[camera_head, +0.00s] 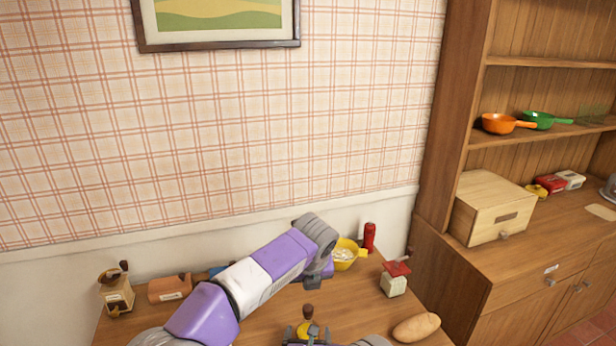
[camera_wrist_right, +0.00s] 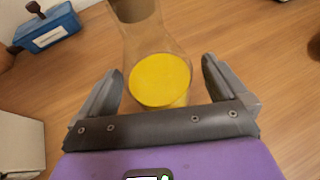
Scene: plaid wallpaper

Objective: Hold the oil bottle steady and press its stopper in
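The oil bottle (camera_head: 305,329) stands on the table at the bottom of the head view, with yellow oil in it and a brown stopper (camera_head: 308,311) on top. In the right wrist view the clear glass bottle (camera_wrist_right: 150,45) shows its yellow oil, and the stopper (camera_wrist_right: 134,9) is cut by the top edge. How deep the stopper sits is unclear. My right gripper (camera_wrist_right: 163,88) is open, its fingers on either side of the bottle with gaps. My left gripper (camera_head: 317,280) is above the table, behind the bottle and apart from it; its fingers are not clear.
A yellow bowl (camera_head: 345,255), a red bottle (camera_head: 369,237), a red-topped box (camera_head: 394,280) and a bread loaf (camera_head: 416,327) are on the right. A grinder (camera_head: 117,295) and an orange-brown container (camera_head: 169,288) stand left. A blue box (camera_wrist_right: 48,30) is beyond the bottle.

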